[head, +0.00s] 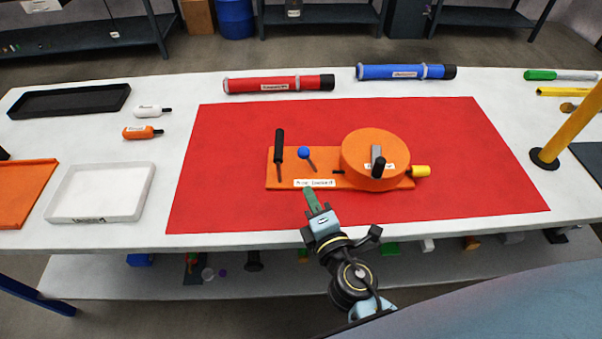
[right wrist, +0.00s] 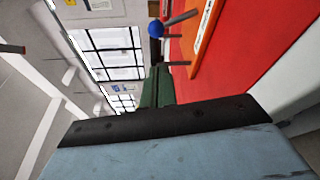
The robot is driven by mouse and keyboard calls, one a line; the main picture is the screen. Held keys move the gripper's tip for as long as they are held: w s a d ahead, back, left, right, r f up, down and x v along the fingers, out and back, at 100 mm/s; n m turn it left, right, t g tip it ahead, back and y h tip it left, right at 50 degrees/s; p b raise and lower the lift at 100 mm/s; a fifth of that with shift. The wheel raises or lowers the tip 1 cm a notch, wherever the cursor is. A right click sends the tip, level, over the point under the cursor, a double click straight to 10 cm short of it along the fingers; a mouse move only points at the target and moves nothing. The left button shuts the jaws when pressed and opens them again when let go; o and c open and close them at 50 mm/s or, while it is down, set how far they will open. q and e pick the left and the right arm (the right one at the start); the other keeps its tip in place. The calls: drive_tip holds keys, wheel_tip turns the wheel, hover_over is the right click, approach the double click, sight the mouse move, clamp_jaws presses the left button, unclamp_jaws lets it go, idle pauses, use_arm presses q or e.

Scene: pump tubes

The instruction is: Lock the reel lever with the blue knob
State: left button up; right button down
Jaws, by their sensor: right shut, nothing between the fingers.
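An orange reel device (head: 330,178) lies on a red mat (head: 230,200) in the head view. On its left part stand a black-handled lever (head: 279,145) and a lever with a blue knob (head: 304,153). The orange reel drum (head: 360,150) with a black crank handle (head: 378,167) is on its right part. The blue knob also shows at the top of the right wrist view (right wrist: 156,29). My right gripper (head: 311,197) has green fingers, shut and empty, just in front of the device's front edge, near its label. My left gripper is out of view.
Red (head: 280,84) and blue (head: 405,72) tubes lie behind the mat. A white tray (head: 140,190), black tray (head: 60,112) and orange tray (head: 45,185) are on the left. A yellow post (head: 570,125) stands on the right. The mat is clear around the device.

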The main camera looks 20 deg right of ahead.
sight(308, 161)
drive_tip(key=w, duration=0.2)
drive_tip(key=w+p, duration=0.1)
drive_tip(key=w, duration=0.5)
drive_tip(key=shift+f, duration=0.25)
drive_tip(key=shift+w, duration=0.65)
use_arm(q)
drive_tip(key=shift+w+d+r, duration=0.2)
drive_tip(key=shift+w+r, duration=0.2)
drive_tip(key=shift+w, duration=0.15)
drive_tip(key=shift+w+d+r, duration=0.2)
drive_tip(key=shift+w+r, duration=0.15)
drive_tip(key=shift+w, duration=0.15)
use_arm(e)
drive_tip(key=shift+w+f, duration=0.1)
drive_tip(key=shift+w, duration=0.1)
drive_tip(key=shift+d, duration=0.1)
